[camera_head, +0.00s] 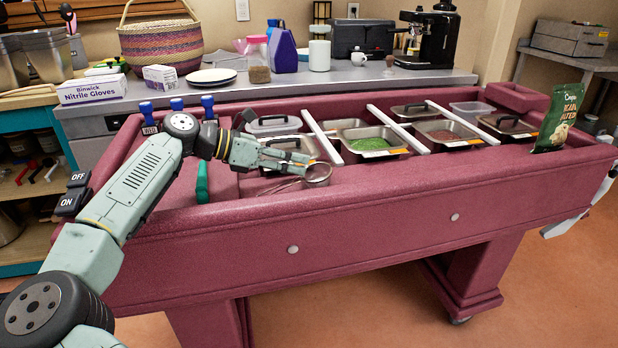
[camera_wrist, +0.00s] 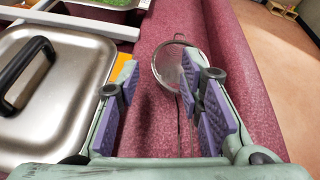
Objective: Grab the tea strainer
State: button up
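The tea strainer (camera_head: 318,174) has a round wire-mesh bowl and a thin wire handle. It is at the near side of the maroon counter, beside the lidded metal pan. My gripper (camera_head: 305,163) is over the counter right by the strainer. In the wrist view the strainer's mesh bowl (camera_wrist: 169,66) lies just beyond the fingertips, partly hidden by the right finger. Its handle runs back toward me between the fingers, close to the right one. My gripper (camera_wrist: 158,90) is open, with the purple pads apart. I cannot tell whether the right finger touches the strainer.
A lidded metal pan (camera_wrist: 50,90) with a black handle is close on the left. A pan of green food (camera_head: 372,144) and white divider bars (camera_head: 322,138) lie farther right. A green-handled tool (camera_head: 202,182) lies left of the gripper. The counter's front ledge (camera_head: 420,194) is clear.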

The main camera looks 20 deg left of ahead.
aim_at(319, 166)
jog(key=x, duration=0.4)
jog(key=shift+d+p, duration=0.2)
jog(key=shift+p, duration=0.1)
jog(key=shift+c, duration=0.4)
grip_shut()
